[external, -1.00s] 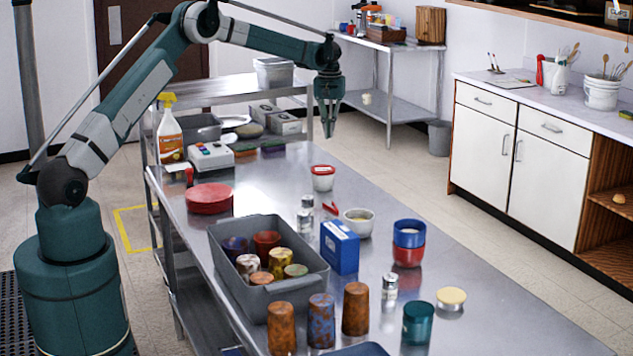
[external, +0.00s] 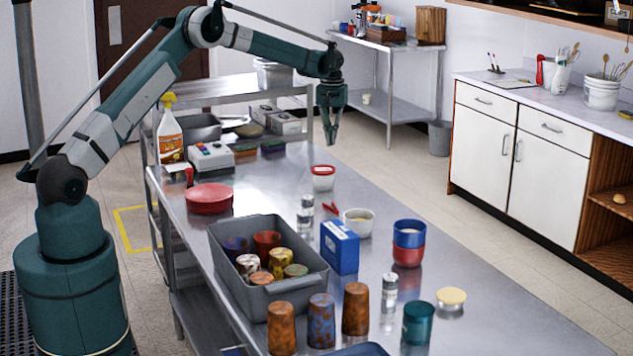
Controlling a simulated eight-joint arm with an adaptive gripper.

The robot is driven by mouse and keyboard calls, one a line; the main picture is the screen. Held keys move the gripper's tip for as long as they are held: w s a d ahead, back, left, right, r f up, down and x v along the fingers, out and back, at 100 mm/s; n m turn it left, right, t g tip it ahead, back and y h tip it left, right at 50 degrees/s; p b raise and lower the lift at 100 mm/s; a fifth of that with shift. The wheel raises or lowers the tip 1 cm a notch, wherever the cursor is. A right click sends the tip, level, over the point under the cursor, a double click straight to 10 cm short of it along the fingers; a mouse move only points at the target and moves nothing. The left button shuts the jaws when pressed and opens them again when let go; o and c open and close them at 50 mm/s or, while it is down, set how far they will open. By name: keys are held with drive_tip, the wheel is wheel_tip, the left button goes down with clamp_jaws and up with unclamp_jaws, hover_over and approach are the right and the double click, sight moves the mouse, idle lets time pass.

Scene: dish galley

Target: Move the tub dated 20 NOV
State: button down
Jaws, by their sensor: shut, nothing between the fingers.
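No date can be read on any tub at this size. A small white tub with a red lid (external: 323,178) stands upright on the steel table, with a dark mark on its side. A low tub with a cream lid (external: 450,299) stands near the table's right edge. A blue tub (external: 409,233) sits stacked on a red tub (external: 408,251). A teal tub (external: 417,323) stands at the front. My gripper (external: 331,143) points down, shut and empty, above the far end of the table. In the picture it is just above the red-lidded tub, apart from it.
A grey bin (external: 222,243) holds several patterned cups; several more stand before it. A blue box (external: 339,248), white bowl (external: 358,222), shakers (external: 306,215) and red plates (external: 209,198) share the steel table (external: 280,180). A spray bottle (external: 170,138) stands at the back left. The far right side is fairly clear.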

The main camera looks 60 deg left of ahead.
sight(325, 168)
wheel_tip(325, 168, down, 7)
drive_tip(key=shift+r, duration=0.1)
drive_tip(key=shift+s+d, duration=0.1)
drive_tip(key=shift+d, duration=0.05)
drive_tip(key=shift+s+d+p, duration=0.45)
drive_tip(key=shift+s+d, duration=0.6)
drive_tip(key=shift+d, duration=0.15)
drive_tip(key=shift+s+d, duration=0.1)
drive_tip(key=shift+d, duration=0.05)
drive_tip(key=shift+s+d, duration=0.1)
drive_tip(key=shift+s+d+b, duration=0.65)
drive_tip(key=shift+s+d, duration=0.45)
drive_tip(key=shift+d, duration=0.2)
drive_tip(key=shift+s+d+b, duration=0.6)
drive_tip(key=shift+s+d, duration=0.5)
drive_tip(key=shift+d, duration=0.2)
